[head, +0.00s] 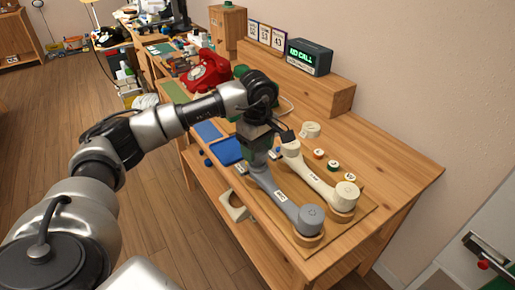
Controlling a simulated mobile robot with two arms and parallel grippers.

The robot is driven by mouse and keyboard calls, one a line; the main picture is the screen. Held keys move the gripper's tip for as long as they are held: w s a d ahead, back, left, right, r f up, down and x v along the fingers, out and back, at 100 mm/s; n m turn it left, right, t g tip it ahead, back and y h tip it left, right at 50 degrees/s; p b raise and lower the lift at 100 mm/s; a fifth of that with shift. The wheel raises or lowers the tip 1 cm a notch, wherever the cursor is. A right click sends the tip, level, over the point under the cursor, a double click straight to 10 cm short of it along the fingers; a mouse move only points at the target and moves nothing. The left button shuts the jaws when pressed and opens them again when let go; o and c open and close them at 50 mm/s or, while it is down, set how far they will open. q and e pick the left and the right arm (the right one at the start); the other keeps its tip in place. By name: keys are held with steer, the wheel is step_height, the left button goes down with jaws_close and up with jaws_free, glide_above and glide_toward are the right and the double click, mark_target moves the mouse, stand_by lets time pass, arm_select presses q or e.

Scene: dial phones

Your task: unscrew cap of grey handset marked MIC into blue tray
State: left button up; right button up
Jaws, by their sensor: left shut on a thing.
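The grey handset (281,197) lies on a wooden board on the bench, its near round end towards me and a small white label on its handle, too small to read. My left gripper (257,147) comes down from above on its far end and is shut there, on what appears to be the cap; the fingers hide most of that end. I cannot tell whether the cap has turned. The blue tray (227,152) is just left of the gripper. My right gripper is not in view.
A cream handset (315,177) lies close on the right of the grey one. Several small round parts (333,165) and a white piece (310,130) sit beyond it. A red phone (207,72) and a lit "NO CALL" display (309,57) stand behind.

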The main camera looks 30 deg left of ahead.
mark_target(258, 149)
arm_select(q)
steer(key=shift+r+p, duration=1.4)
steer(key=shift+r, duration=0.7)
steer(key=shift+f, duration=0.1)
